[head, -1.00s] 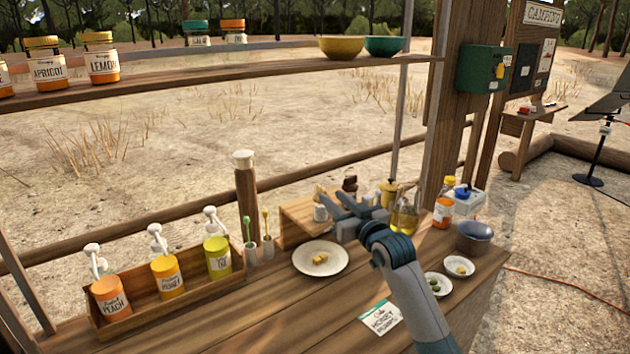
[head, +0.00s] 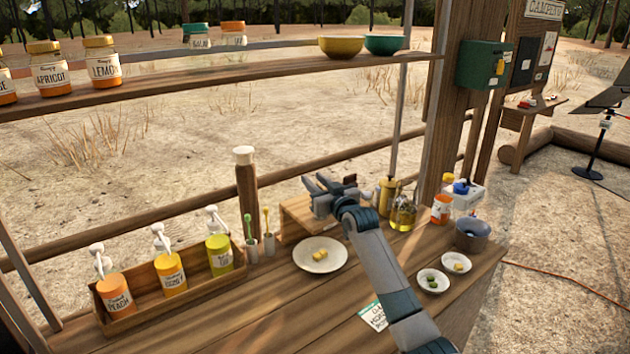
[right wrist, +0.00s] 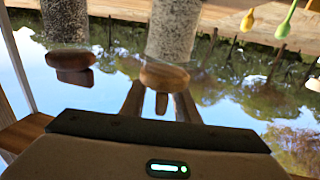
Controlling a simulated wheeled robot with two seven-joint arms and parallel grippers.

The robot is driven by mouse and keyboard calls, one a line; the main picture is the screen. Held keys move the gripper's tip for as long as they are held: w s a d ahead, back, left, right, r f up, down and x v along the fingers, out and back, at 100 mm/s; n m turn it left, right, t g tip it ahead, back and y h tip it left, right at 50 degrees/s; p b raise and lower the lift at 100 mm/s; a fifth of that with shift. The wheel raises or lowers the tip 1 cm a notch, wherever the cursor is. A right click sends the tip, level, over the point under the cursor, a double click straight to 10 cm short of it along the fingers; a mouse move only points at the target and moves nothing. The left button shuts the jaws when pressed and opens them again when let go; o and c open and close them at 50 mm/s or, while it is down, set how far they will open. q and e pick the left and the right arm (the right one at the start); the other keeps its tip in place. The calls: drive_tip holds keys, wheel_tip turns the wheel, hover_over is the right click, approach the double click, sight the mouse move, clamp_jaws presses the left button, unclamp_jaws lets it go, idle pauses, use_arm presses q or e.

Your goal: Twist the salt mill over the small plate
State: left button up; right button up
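In the right wrist view, which is upside down, a clear mill with pale grains (right wrist: 175,28) and a wooden top lies just beyond my right gripper (right wrist: 159,104); it looks like the salt mill. The gripper's fingers are apart, on either side of the mill's small end knob; I cannot tell whether they touch it. A second mill with darker grains (right wrist: 65,20) stands beside it. In the head view my right gripper (head: 316,185) is over the wooden riser and hides the mills. A white plate (head: 304,265) with yellow pieces lies in front. My left gripper is out of view.
Two smaller dishes (head: 424,284) (head: 448,268) and a grey bowl (head: 471,236) are at the right. A wooden bottle rack (head: 185,301) fills the left. Spoon cups (head: 252,252) stand beside the riser (head: 290,229). A shelf (head: 220,75) crosses above.

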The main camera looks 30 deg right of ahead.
clamp_jaws()
drive_tip(key=shift+h+p, duration=0.3)
drive_tip(key=shift+h, duration=0.1)
